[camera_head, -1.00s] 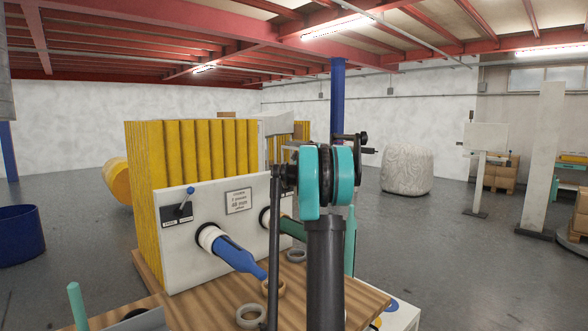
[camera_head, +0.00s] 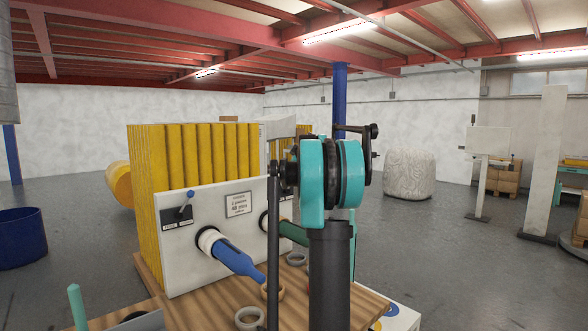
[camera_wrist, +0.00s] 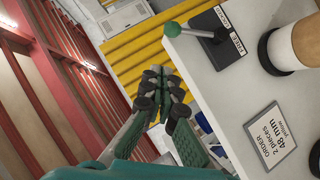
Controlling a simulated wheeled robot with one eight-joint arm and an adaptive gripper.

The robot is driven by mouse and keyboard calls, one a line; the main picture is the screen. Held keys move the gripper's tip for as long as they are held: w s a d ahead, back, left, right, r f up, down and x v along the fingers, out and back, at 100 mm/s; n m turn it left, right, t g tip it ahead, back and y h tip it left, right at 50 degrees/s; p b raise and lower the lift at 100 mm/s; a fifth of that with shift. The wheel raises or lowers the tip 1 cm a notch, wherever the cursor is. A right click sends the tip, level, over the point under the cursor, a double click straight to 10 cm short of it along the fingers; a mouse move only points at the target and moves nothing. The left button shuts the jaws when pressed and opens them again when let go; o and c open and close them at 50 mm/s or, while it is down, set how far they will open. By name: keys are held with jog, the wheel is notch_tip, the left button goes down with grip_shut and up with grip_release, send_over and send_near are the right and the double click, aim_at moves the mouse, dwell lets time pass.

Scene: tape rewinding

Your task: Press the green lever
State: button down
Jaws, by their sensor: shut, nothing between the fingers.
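The green lever shows in the wrist view as a round green knob (camera_wrist: 173,29) on a short grey rod. It rises from a black plate (camera_wrist: 222,35) lettered "FREE" and a partly readable second word, on the white panel (camera_wrist: 224,92). In the head view the green lever is hidden behind my arm. My gripper (camera_wrist: 158,88) is shut and empty in the wrist view, its dark fingertips together. In the picture it lies below and a little left of the knob, apart from it.
In the head view, a blue lever (camera_head: 189,194) and a blue spindle (camera_head: 235,258) are on the same panel's left part. A green spindle (camera_head: 293,232) is partly behind my arm. Loose rings (camera_head: 249,317) lie on the wooden table. Yellow corrugated cladding (camera_head: 190,155) stands behind the panel.

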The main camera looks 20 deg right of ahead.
jog(key=v, duration=0.5)
jog(key=shift+s+r, duration=0.15)
jog(key=shift+s, duration=0.05)
